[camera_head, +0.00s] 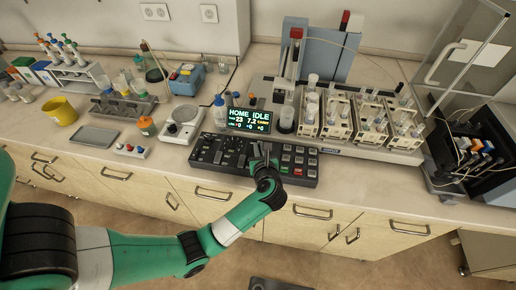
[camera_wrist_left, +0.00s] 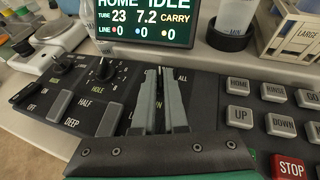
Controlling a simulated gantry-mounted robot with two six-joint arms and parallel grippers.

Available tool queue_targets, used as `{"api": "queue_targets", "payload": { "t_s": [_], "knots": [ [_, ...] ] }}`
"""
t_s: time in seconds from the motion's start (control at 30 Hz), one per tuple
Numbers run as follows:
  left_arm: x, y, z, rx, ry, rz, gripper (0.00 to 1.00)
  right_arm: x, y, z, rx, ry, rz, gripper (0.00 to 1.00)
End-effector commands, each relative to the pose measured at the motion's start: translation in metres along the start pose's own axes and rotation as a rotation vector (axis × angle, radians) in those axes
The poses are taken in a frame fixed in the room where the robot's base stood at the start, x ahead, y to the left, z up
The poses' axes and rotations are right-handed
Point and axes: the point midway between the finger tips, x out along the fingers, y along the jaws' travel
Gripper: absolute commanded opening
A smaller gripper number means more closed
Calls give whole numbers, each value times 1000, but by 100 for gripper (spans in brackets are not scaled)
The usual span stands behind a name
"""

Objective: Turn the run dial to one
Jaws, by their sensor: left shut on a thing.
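The black control panel (camera_head: 208,151) lies along the bench front, below a lit screen (camera_head: 250,121) reading HOME IDLE, TUBE 23, 7.2, CARRY. My left gripper (camera_head: 262,152) points down at the middle of the panel. In the left wrist view its two grey fingers (camera_wrist_left: 160,80) are close together, shut on a small dial whose knob is mostly hidden between them. The label ALL shows just right of the fingertips; other labels around this dial are covered, so its setting cannot be read. My right gripper is not in view.
Two other black knobs (camera_wrist_left: 103,70) stand left of the fingers, near HOLE, HALF and DEEP labels. Right of them are grey keys and a red STOP key (camera_wrist_left: 290,167). A clear cup (camera_head: 286,120) stands behind the panel, beside racks of bottles (camera_head: 340,116).

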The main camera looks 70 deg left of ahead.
Motion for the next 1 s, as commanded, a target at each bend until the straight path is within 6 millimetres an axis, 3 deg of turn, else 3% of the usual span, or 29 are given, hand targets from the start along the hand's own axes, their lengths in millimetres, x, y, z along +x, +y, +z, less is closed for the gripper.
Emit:
{"api": "queue_targets", "payload": {
  "t_s": [0.6,1.0],
  "knots": [
    [5,-10,-4,-182,-2,430,0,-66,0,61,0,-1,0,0],
    [3,-10,1,-210,0,507,0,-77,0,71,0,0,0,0]
  ]
}}
